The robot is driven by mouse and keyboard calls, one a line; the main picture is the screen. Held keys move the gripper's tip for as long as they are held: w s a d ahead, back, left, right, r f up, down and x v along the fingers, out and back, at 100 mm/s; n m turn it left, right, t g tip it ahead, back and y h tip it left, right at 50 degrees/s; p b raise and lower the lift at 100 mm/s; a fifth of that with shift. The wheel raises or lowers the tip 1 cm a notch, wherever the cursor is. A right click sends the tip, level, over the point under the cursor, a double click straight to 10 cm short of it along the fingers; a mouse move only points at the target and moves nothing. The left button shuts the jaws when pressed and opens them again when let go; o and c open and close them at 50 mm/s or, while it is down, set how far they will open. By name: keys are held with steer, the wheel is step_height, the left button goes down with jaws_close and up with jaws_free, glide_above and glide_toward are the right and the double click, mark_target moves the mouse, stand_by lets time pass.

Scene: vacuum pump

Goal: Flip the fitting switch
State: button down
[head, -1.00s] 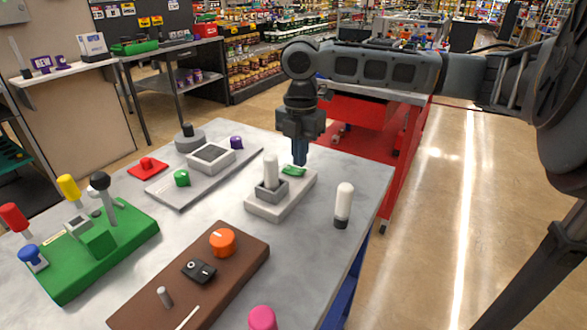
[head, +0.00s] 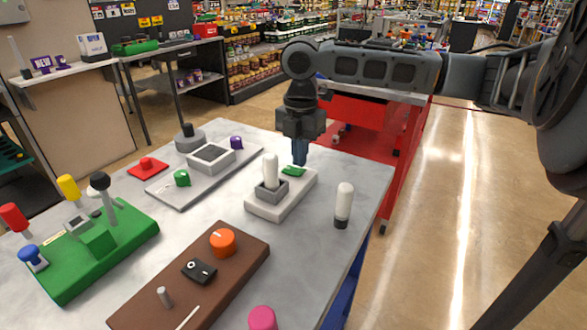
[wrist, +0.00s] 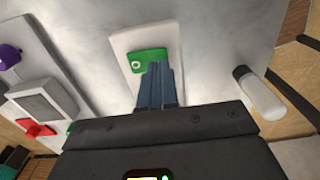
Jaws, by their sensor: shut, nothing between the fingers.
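The fitting switch is a small green rocker (head: 293,171) on a white base plate (head: 262,207). It also shows in the wrist view (wrist: 150,56), with a white ring mark on its face. On the same plate a white cylinder (head: 270,168) stands in a grey square socket (head: 268,193). My gripper (head: 299,162) points down with its fingers shut and empty. Its tips are right at the rocker and overlap its edge in the wrist view (wrist: 156,66). I cannot tell whether they touch it. The gripper body hides the socket in the wrist view.
A loose white cylinder with a black end (head: 343,205) stands right of the plate. A grey panel (head: 185,192), a green lever board (head: 130,245) and a brown knob board (head: 195,285) fill the left and front. A red cart (head: 350,140) stands behind the table.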

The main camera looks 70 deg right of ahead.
mark_target(301, 171)
steer(key=shift+f+b, duration=0.55)
steer(key=shift+f, duration=0.4)
stand_by(0.7)
steer(key=shift+r+p, duration=3)
steer(key=shift+r, duration=0.6)
steer(key=shift+s+f, duration=0.1)
